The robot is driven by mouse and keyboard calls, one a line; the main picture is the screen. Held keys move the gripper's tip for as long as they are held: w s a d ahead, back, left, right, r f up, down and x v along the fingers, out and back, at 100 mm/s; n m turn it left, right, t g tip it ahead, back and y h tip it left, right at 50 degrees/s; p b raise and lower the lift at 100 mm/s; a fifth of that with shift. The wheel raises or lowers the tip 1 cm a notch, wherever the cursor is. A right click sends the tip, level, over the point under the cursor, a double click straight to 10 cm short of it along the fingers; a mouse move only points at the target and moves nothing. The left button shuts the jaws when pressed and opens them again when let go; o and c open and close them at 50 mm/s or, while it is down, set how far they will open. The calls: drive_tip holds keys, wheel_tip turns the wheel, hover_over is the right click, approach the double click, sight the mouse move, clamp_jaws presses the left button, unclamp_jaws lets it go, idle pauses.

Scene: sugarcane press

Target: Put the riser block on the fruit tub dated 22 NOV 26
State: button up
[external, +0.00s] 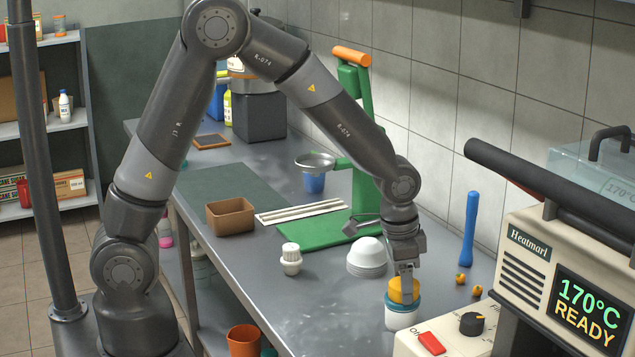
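My gripper (407,290) points straight down at the front right of the steel table. Its fingers are at a yellow-orange block-like piece (394,290), which looks like the riser block. This piece is at the top of a round white tub with a teal rim (402,317). I cannot tell whether it rests on the tub or is held just over it. One finger shows in front of the piece; the grip is too small to judge. No date is readable on the tub. A small white ribbed container (291,260) stands farther left.
White stacked bowls (367,257) stand just behind-left of my gripper. The Heatmarl machine (535,270) and a control box (440,338) are close on the right. A blue pestle (469,228), brown box (230,217) and green press (325,238) are farther back. The front-left tabletop is clear.

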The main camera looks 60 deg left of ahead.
sight(396, 284)
drive_tip(key=o, duration=0.3)
drive_tip(key=shift+r, duration=0.1)
wheel_tip(396, 284, up, 12)
drive_tip(key=s, duration=0.1)
drive_tip(key=s+a+r+n+t, duration=0.1)
drive_tip(key=s+a+r, duration=0.2)
drive_tip(key=s, duration=0.4)
drive_tip(key=s+a+r+n+t, duration=0.2)
drive_tip(key=s+a+r, duration=0.1)
drive_tip(key=s+a, duration=0.3)
drive_tip(key=s+a+r+n+t, duration=0.1)
drive_tip(key=s+a+r, duration=0.2)
drive_tip(key=s, duration=0.7)
drive_tip(key=shift+a+r+n+y, duration=0.3)
drive_tip(key=shift+a+n, duration=0.1)
drive_tip(key=shift+a, duration=0.8)
